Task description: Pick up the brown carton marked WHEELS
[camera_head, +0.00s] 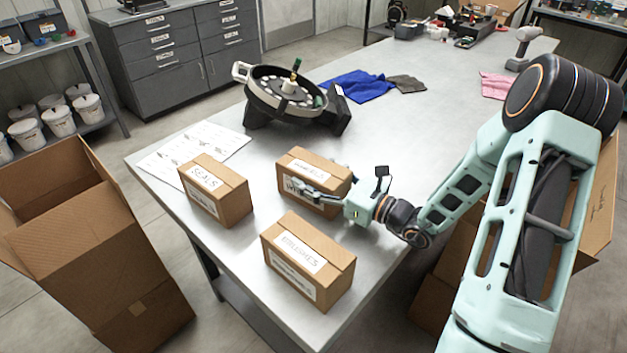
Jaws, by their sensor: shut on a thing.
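The fingers partly cover that label. I cannot tell whether the carton's base is clear of the bench.
A carton marked SEALS (228,201) stands to the left, and another labelled carton (335,285) stands nearer the front edge. Behind are a round seed meter (285,92), paper sheets (165,162) and a blue cloth (355,87).

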